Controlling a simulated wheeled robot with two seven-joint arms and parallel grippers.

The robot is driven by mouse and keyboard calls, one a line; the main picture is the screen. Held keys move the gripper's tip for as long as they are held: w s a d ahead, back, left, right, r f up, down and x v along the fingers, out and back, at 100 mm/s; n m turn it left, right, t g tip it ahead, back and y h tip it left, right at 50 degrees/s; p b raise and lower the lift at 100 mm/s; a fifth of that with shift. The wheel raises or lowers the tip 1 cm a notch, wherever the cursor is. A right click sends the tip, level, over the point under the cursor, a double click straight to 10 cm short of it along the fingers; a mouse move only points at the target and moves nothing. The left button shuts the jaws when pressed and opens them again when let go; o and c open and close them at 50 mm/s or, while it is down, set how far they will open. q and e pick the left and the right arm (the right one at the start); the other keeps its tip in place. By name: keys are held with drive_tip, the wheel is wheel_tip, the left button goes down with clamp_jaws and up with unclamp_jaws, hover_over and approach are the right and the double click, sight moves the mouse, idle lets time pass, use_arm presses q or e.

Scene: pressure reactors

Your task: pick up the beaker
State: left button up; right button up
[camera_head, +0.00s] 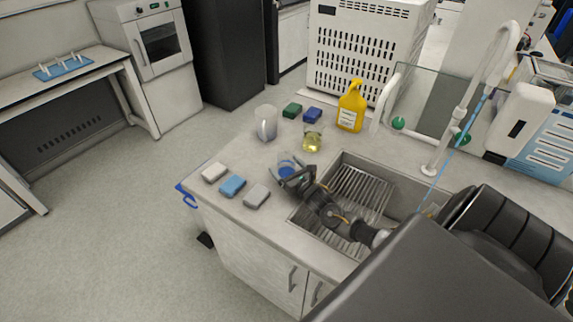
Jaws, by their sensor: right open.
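A small clear glass vessel with blue contents, which looks like the beaker (287,164), stands on the counter left of the sink. My right gripper (291,178) is open right at its near side, with the fingers partly covering it. I cannot tell whether the fingers touch the glass. Another glass vessel with yellow liquid (312,142) stands just behind. A larger pale, greyish translucent container (265,123) stands to the back left. My left gripper is not in view.
The sink (360,193) lies under my right arm. White, blue and grey blocks (232,186) sit near the counter's left edge; green and blue blocks (312,115) lie at the back beside a yellow bottle (351,108). A white tap (460,110) rises behind the sink.

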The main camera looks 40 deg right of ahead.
drive_tip(key=shift+w+d, duration=0.1)
drive_tip(key=shift+w, duration=0.55)
drive_tip(key=shift+s+r, duration=0.1)
drive_tip(key=c, duration=1.1)
drive_tip(key=shift+r, duration=0.1)
